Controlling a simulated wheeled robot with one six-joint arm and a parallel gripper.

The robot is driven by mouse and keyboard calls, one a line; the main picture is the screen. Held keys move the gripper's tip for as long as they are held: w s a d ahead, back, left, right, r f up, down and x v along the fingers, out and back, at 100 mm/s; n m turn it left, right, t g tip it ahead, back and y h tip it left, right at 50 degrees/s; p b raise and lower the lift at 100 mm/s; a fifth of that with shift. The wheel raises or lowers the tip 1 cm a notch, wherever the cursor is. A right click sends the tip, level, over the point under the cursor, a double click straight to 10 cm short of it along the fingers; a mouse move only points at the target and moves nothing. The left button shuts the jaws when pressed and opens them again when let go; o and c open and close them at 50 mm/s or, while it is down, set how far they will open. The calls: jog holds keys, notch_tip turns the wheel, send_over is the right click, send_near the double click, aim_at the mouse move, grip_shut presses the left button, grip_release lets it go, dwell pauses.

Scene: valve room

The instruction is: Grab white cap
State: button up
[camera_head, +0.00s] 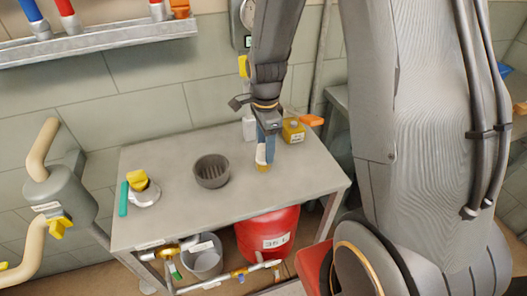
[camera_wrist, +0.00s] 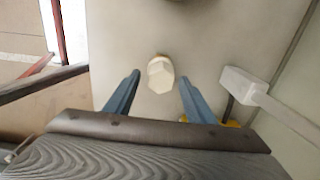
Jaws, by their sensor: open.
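The white cap (camera_wrist: 160,74) shows in the wrist view as a pale, many-sided piece on the table, just beyond and between my fingertips. My gripper (camera_wrist: 158,92) is open, with one blue finger to each side of the cap and a gap on both sides. In the head view my gripper (camera_head: 266,150) points down over the right part of the grey table (camera_head: 200,222). A whitish piece shows beside the blue fingers there, partly hidden by them. A small yellowish-brown spot shows just below the fingertips.
A yellow box (camera_head: 293,132) with an orange part stands right of my gripper. A dark round cup (camera_head: 211,171) is to the left. A yellow-topped white piece (camera_head: 143,188) and a teal stick (camera_head: 124,199) lie farther left. In the wrist view, a white block-ended bar (camera_wrist: 243,86) is at right.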

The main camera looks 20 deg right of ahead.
jog(key=shift+f, duration=0.25)
jog(key=shift+c, duration=0.5)
jog(key=c, duration=1)
jog(key=shift+r, duration=0.15)
